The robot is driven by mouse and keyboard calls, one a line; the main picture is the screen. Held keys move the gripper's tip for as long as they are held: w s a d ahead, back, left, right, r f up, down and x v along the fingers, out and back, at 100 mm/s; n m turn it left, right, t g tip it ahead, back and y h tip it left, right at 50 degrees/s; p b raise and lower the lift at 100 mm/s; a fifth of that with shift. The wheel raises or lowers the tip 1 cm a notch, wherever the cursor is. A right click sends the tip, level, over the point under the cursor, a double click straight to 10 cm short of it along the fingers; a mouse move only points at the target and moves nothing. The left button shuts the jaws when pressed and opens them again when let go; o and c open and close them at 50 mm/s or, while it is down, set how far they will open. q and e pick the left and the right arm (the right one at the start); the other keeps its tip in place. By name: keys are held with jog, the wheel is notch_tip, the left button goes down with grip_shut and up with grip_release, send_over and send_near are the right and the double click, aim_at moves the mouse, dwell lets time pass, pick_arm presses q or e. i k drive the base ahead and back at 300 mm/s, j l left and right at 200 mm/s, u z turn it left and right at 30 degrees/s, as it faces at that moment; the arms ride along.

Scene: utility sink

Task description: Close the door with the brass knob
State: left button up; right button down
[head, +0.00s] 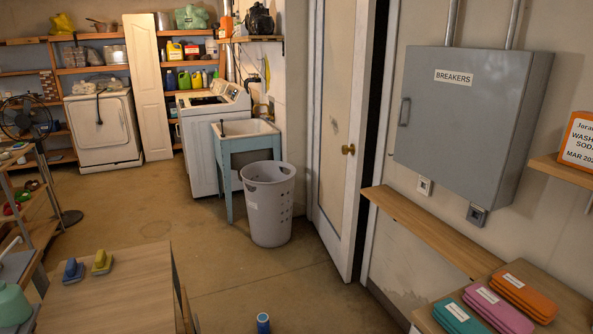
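The white door (332,190) stands right of centre in the head view, in the wall beyond the laundry basket. Its brass knob (348,149) sits near the door's right edge. A dark vertical gap (377,85) shows between that edge and the frame on the right, so the door stands ajar. Neither of my grippers is in view.
A grey laundry basket (270,212) stands on the floor left of the door, beside a utility sink (238,142). A narrow wooden shelf (430,230) runs right of the door under the breaker box (455,120). Floor before the door is clear.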

aim_at(345, 33)
jog(key=i+z, duration=0.15)
jog(key=i, duration=0.75)
jog(key=i+z, duration=0.2)
jog(key=i, duration=0.7)
jog(key=i+j+z, duration=0.15)
jog(key=i, duration=0.7)
